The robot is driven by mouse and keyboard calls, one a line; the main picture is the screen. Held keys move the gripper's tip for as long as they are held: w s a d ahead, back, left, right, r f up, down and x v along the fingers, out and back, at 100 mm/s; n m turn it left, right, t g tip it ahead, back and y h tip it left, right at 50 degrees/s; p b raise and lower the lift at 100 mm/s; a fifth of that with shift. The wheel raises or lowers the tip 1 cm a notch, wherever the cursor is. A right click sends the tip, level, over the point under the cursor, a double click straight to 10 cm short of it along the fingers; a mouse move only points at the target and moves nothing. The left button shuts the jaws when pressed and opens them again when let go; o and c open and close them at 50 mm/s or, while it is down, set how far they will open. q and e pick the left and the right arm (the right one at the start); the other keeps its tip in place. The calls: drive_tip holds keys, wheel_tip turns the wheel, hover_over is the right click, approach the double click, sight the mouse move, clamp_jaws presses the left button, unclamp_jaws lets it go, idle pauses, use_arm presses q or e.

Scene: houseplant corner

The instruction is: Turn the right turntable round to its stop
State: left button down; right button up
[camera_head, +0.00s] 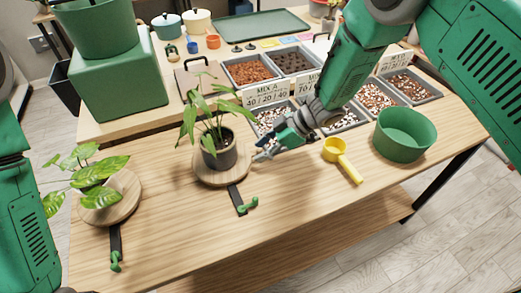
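The right turntable (205,178) is a round wooden disc near the middle of the table. A dark pot (219,153) with a leafy plant stands on it. A black arm with a green handle (246,206) sticks out from its front. My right gripper (260,152) is low at the disc's right edge, beside the pot. Whether its fingertips touch the disc or pot is unclear, as is how far they are apart. The left turntable (128,205) carries a broad-leaved plant (92,172) and has its own green handle (115,262). My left gripper is out of view.
A yellow scoop (342,157) and a green bowl (404,136) are right of my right gripper. Several trays of substrate (251,70) with labels stand behind. A green block (118,85) is at the back left. The table front (185,235) is mostly clear.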

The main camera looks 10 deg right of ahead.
drive_tip(key=shift+a+f, duration=0.3)
drive_tip(key=shift+a, duration=0.45)
drive_tip(key=shift+d, duration=0.25)
drive_tip(key=shift+c, duration=0.8)
drive_tip(key=shift+d, duration=0.15)
clamp_jaws()
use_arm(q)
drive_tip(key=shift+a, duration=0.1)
use_arm(e)
drive_tip(key=shift+w+d, duration=0.1)
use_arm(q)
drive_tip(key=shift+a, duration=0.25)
